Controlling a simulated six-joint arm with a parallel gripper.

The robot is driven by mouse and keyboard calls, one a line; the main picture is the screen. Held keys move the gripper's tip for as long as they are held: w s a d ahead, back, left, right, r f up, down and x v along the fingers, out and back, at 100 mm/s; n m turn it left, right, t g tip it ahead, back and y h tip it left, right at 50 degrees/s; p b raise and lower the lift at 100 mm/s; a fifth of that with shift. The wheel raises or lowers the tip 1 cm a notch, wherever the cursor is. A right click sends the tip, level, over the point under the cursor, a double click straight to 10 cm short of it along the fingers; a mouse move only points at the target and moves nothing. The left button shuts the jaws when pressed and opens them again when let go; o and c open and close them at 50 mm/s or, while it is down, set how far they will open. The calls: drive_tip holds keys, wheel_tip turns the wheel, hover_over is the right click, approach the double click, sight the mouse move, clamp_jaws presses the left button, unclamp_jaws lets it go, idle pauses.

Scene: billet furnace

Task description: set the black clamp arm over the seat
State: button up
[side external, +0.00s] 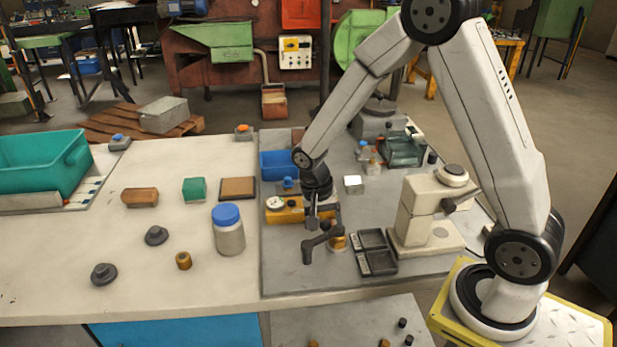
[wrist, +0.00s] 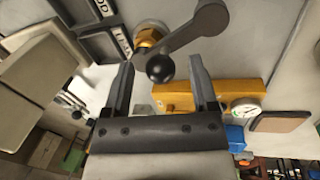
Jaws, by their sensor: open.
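The black clamp arm (side external: 318,243) is a dark lever with a round ball knob, beside a small brass post (side external: 338,243) in the side view. In the wrist view the clamp arm (wrist: 192,30) runs from its ball knob toward the upper right, with the brass post (wrist: 146,38) beside it. My gripper (side external: 313,216) points down just above the clamp arm. In the wrist view my gripper (wrist: 161,66) is open, and the knob appears between its fingertips; contact is not clear. A yellow block with a gauge (side external: 287,214) stands behind. I cannot tell which part is the seat.
A black two-compartment tray (side external: 375,252) lies right of the clamp, and a beige press-like stand (side external: 415,215) rises beyond it. A blue bin (side external: 276,165) is behind. A blue-lidded jar (side external: 228,230) stands to the left. The grey plate in front of the clamp is clear.

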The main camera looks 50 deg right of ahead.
drive_tip(key=shift+r, duration=0.1)
wheel_tip(320, 180, up, 8)
drive_tip(key=w, duration=0.1)
drive_tip(key=shift+w+a+f, duration=0.15)
drive_tip(key=shift+a+f, duration=0.1)
drive_tip(key=shift+a, duration=0.2)
idle(0.3)
drive_tip(key=n+t+y, duration=0.1)
drive_tip(key=n+t, duration=0.3)
drive_tip(key=n, duration=0.7)
approach(321, 240)
drive_tip(key=s+a, duration=0.2)
drive_tip(key=s, duration=0.3)
drive_tip(key=shift+s+a+r, duration=0.15)
drive_tip(key=shift+a+r, duration=0.1)
drive_tip(key=shift+r, duration=0.05)
